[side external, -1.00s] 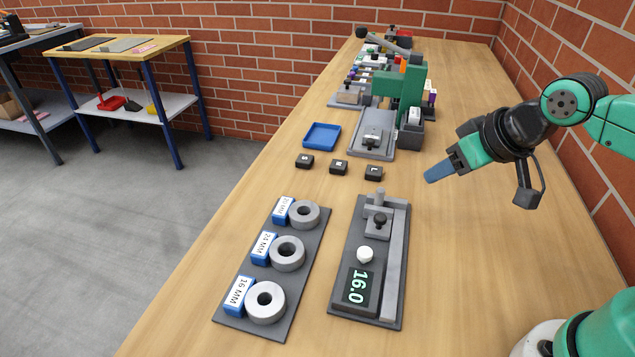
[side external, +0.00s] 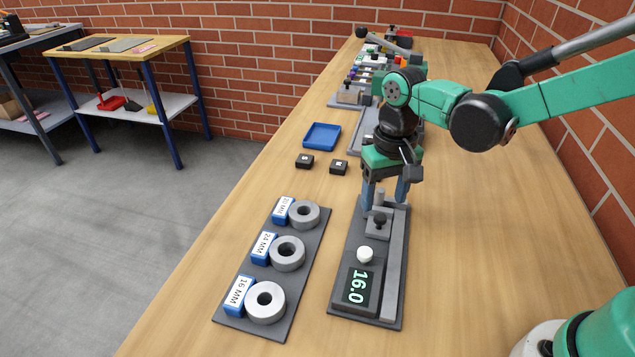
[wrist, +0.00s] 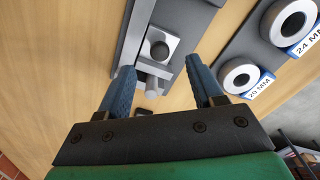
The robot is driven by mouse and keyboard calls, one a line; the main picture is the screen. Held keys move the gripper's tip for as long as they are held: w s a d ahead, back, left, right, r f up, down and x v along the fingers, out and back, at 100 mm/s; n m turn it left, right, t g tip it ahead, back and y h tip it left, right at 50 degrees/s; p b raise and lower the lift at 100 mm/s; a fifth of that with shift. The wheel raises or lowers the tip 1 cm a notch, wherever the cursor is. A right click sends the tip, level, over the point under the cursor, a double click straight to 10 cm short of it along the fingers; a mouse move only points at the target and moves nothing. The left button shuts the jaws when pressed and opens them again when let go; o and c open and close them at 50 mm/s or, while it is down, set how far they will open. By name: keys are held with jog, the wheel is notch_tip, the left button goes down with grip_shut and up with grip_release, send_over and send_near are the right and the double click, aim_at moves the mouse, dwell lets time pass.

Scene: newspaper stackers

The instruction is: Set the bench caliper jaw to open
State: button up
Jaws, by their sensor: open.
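The bench caliper (side external: 393,268) is a dark grey plate with a light rail along its right side. Its display (side external: 359,287) reads 16.0, with a white knob (side external: 365,254) just beyond it. The sliding jaw's dark round knob (side external: 379,220) sits on a grey block near the far end; it also shows in the wrist view (wrist: 159,50). My gripper (side external: 384,194) points down over the caliper's far end, its blue fingers apart and empty. In the wrist view my gripper (wrist: 159,72) has one finger on each side of the jaw area, with the knob beyond the tips. I cannot tell whether the fingers touch anything.
A plate with several grey rings and blue labels (side external: 288,252) lies left of the caliper. Two black blocks (side external: 305,161) (side external: 338,167) and a blue tray (side external: 322,136) are farther back. Other fixtures stand behind my arm. The bench right of the caliper is clear.

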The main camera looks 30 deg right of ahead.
aim_at(381, 217)
jog(key=shift+f, duration=1.75)
grip_shut()
